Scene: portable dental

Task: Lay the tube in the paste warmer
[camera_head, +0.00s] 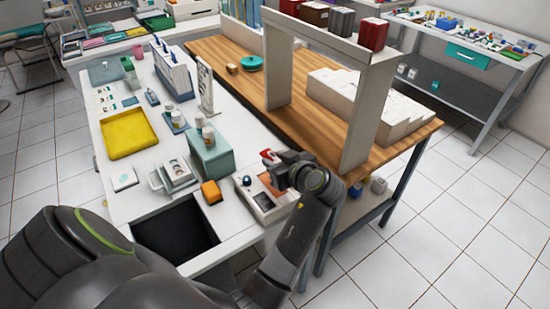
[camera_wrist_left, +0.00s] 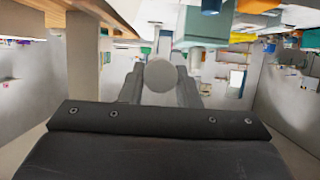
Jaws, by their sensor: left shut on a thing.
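My left gripper (camera_head: 274,168) is in the head view above the right edge of the white bench, by the shelf post. It is shut on the tube, whose round grey end (camera_wrist_left: 160,75) shows between the fingers in the left wrist view. In the head view the tube is mostly hidden by the gripper; a small red and white part shows at the fingertips. A white box with a brownish top panel (camera_head: 264,201), which looks like the paste warmer, stands on the bench just below and beside the gripper. My right gripper is not in view.
An orange block (camera_head: 211,192) and a teal box (camera_head: 222,158) with bottles on it stand left of the white box. A yellow tray (camera_head: 128,152) lies farther left. A shelf post (camera_head: 366,120) rises close right of the gripper, with white boxes (camera_head: 385,105) behind.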

